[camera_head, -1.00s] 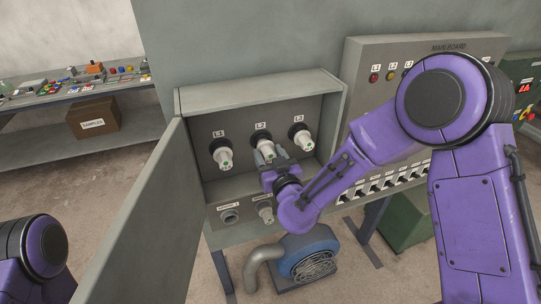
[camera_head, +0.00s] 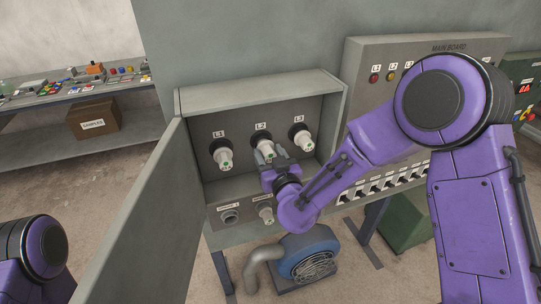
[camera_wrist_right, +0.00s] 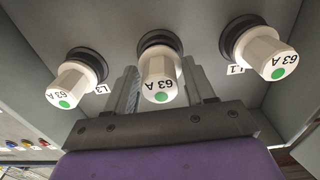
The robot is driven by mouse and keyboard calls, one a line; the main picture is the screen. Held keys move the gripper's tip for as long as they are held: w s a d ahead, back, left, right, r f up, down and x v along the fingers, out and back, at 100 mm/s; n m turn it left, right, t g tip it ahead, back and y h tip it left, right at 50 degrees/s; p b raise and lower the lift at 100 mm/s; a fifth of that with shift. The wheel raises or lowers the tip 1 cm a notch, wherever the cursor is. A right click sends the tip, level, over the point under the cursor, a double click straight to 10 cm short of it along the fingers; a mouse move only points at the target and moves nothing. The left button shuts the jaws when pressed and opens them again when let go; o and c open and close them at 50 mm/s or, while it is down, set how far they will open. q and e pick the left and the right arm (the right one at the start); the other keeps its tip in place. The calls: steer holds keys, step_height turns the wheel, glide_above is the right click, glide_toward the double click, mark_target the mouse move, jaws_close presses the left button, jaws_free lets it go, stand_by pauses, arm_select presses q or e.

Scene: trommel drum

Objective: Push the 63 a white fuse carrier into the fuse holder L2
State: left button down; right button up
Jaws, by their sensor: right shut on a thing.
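The white 63 A fuse carrier (camera_wrist_right: 161,78), with a green dot on its end, sits in the middle at the black ring of holder L2 (camera_head: 261,136). Its depth in the ring is hard to judge. My right gripper (camera_head: 269,154) reaches it from below and right. In the right wrist view its two grey fingers (camera_wrist_right: 163,88) stand on either side of the carrier, shut on it. The L2 label (camera_head: 261,125) shows above the holder. My left gripper is out of view; only part of my left arm shows at lower left.
Similar white carriers sit in L1 (camera_head: 225,160) and L3 (camera_head: 304,141), close on both sides. The grey box (camera_head: 190,103) has an open door (camera_head: 140,215) at left. Two sockets (camera_head: 230,216) lie below. The main board (camera_head: 400,55) stands right.

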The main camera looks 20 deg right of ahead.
steer(key=shift+w, duration=0.3)
steer(key=o, duration=1.5)
steer(key=shift+s, duration=0.1)
steer(key=shift+s+f+b, duration=0.1)
steer(key=shift+s+b, duration=0.25)
steer(key=shift+s, duration=0.05)
steer(key=s, duration=0.9)
steer(key=shift+s+d+b, duration=0.15)
steer(key=shift+s+b, duration=0.15)
steer(key=shift+b, duration=0.1)
